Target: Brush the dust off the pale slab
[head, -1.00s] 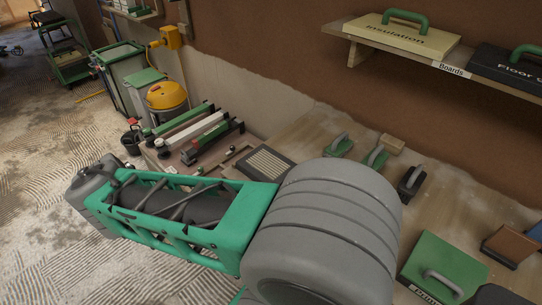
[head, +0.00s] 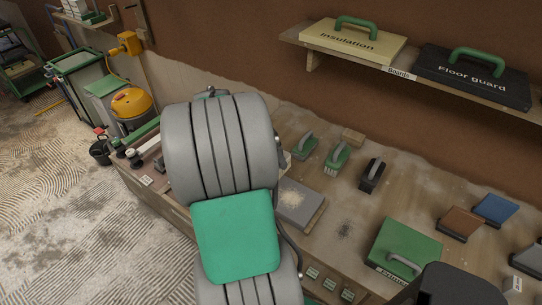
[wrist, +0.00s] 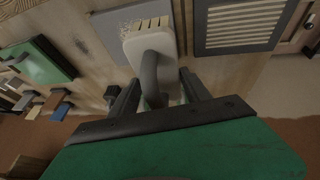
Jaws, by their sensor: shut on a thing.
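My gripper (wrist: 158,88) is shut on the grey handle of a pale brush (wrist: 168,42) in the wrist view; tan bristle tufts show at its far edge. A grey slab (wrist: 106,32) with pale speckled dust lies beyond the brush, partly covered by it. I cannot tell whether the bristles touch it. In the head view the slab (head: 302,216) lies on the bench just right of my arm, with pale dust on its top; my arm hides its left part. My gripper is hidden behind my arm there.
On the bench (head: 335,262) stand two green-based handled tools (head: 336,157), a black one (head: 372,176), a green handled board (head: 404,248) and brown (head: 461,222) and blue blocks (head: 495,208). A dark dust patch (head: 343,230) marks the bench. A shelf (head: 402,72) holds handled boards. A louvred panel (wrist: 242,24) lies beside the brush.

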